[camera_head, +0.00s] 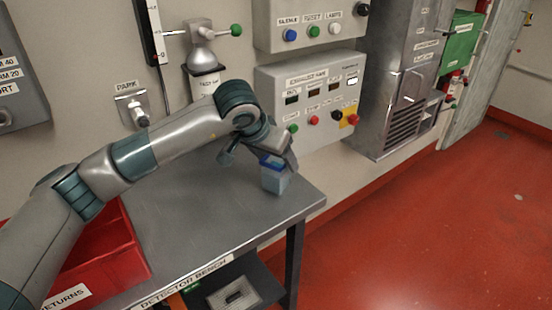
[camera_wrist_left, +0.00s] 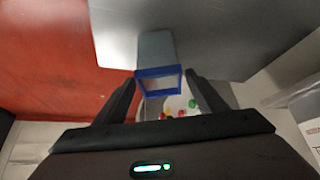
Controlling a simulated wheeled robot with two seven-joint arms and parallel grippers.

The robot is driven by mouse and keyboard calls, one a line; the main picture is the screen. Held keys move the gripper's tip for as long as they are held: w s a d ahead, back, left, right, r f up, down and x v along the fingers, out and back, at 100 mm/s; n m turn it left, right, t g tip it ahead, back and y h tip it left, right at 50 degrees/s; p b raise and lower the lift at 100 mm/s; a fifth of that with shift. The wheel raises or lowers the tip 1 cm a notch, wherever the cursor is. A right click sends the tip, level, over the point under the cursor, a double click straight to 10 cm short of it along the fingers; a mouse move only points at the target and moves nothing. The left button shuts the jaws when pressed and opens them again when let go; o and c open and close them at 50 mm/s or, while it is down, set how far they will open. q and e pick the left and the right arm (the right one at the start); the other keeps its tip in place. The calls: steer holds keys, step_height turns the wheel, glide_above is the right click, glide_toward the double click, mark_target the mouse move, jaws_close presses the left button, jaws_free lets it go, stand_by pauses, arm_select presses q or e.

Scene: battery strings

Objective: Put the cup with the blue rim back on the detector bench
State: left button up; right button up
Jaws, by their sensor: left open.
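The cup with the blue rim (camera_head: 275,182) is a small pale blue-grey square cup. It appears upright on the detector bench (camera_head: 215,220), near the bench's right end. In the left wrist view, the blue rim (camera_wrist_left: 158,72) shows between the fingertips, with the cup body beyond it. My left gripper (camera_head: 277,158) is at the top of the cup, partly covering it in the head view. Its fingers (camera_wrist_left: 161,82) are open, one on each side of the rim, with no clear grip. My right gripper is not in view.
A red returns bin (camera_head: 128,262) stands at the bench's left. A control panel (camera_head: 312,100) with buttons is on the wall behind the cup. A metal dispenser (camera_head: 203,75) and a park holder (camera_head: 133,108) are also on the wall. The bench middle is clear.

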arm_select(q)
steer(key=b+v, duration=0.1)
steer(key=v, duration=1)
steer(key=shift+r+b, duration=0.25)
steer(key=shift+b, duration=0.15)
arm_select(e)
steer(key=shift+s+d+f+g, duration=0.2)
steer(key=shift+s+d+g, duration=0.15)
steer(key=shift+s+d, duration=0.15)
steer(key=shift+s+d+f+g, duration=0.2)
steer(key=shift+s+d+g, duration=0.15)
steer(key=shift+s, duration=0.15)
arm_select(q)
steer(key=shift+s+a, duration=0.1)
